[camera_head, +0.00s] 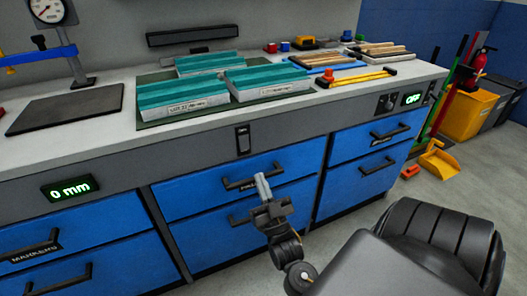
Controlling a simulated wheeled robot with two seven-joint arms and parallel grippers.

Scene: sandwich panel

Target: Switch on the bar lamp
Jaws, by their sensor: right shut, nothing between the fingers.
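A long dark bar (195,35), which looks like the bar lamp, is mounted on the back wall above the bench and shows no light. A black rocker switch (243,139) sits on the grey front panel under the bench top. My right gripper (262,186) is shut and empty, with its fingers pointing up. In the picture it is below and slightly right of the rocker, in front of the blue drawers and apart from the switch. How far it is from the panel is hard to tell. My left gripper is not in view.
A knob (386,103) and a green "OFF" display (412,99) are on the panel at right. A "0 mm" display (70,187) is at left. Drawer handles (253,180) stick out below the rocker. Teal-topped blocks (184,96) lie on the bench (120,140).

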